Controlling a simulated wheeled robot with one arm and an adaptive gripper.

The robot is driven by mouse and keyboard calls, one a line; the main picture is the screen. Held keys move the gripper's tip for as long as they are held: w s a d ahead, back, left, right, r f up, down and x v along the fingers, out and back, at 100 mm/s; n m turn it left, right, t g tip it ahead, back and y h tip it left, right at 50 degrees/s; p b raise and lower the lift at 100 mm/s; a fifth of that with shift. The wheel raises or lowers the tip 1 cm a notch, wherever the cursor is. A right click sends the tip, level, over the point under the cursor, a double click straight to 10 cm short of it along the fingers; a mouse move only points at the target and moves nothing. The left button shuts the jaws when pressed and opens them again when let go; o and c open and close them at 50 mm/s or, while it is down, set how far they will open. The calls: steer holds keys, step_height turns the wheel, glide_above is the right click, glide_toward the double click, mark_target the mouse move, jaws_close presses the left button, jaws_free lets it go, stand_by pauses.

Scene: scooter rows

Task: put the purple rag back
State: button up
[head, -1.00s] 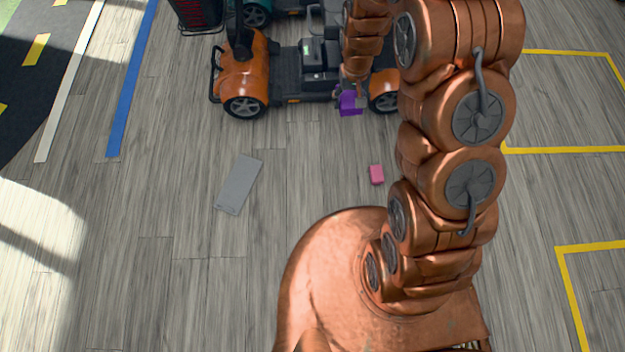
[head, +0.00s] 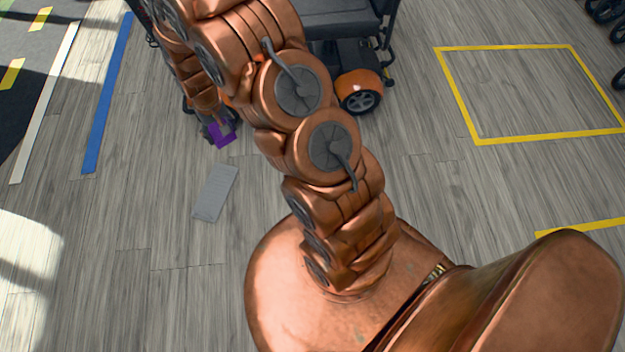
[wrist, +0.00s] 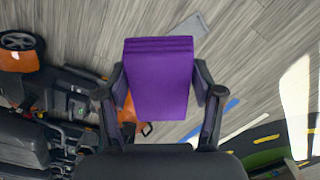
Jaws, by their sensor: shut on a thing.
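The purple rag (wrist: 160,85) is a folded, flat block with layered edges at its far end. My gripper (wrist: 158,92) is shut on it, with one dark finger against each side in the wrist view. In the head view the purple rag (head: 222,135) hangs at the end of my arm, at the upper left, near the orange scooter. Part of my gripper (head: 211,130) shows beside it, small and dark. The rag looks held clear of the floor.
An orange scooter (head: 360,90) stands behind my arm, partly hidden; its dark seat and wheel show in the wrist view (wrist: 18,55). A grey flat plate (head: 215,193) lies on the floor nearer me. Yellow floor outlines (head: 530,90) at right enclose bare floor.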

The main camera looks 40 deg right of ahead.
steer(key=w+d+f+m+b, duration=0.2)
steer(key=d+f+b, duration=0.6)
steer(key=f, duration=1.2)
steer(key=w+d+f+m+b, duration=0.2)
steer(key=d+f+m+b, duration=0.3)
steer(key=f+b, duration=0.8)
steer(key=w+d+f+m+b, duration=0.2)
steer(key=d+f+b, duration=0.8)
steer(key=f, duration=1.7)
steer(key=shift+w+d+m+b, duration=0.4)
steer(key=shift+d+m, duration=0.3)
steer(key=shift+m, duration=0.1)
steer(key=shift+s+d+f, duration=0.1)
steer(key=shift+s+d, duration=0.1)
steer(key=s+d+b, duration=0.1)
steer(key=s+d, duration=0.2)
steer(key=s, duration=0.1)
steer(key=s+d+f+b, duration=0.1)
steer(key=s+d+b, duration=0.1)
steer(key=s+d, duration=0.1)
steer(key=s+d+b, duration=0.1)
steer(key=s+d, duration=0.2)
steer(key=s, duration=0.2)
steer(key=shift+s+d+f, duration=0.2)
steer(key=shift+s, duration=0.2)
step_height(320, 180, down, 4)
steer(key=shift+w+a+r+b, duration=0.1)
steer(key=shift+r+b, duration=0.15)
steer(key=shift+b, duration=0.95)
steer(key=shift+r, duration=0.1)
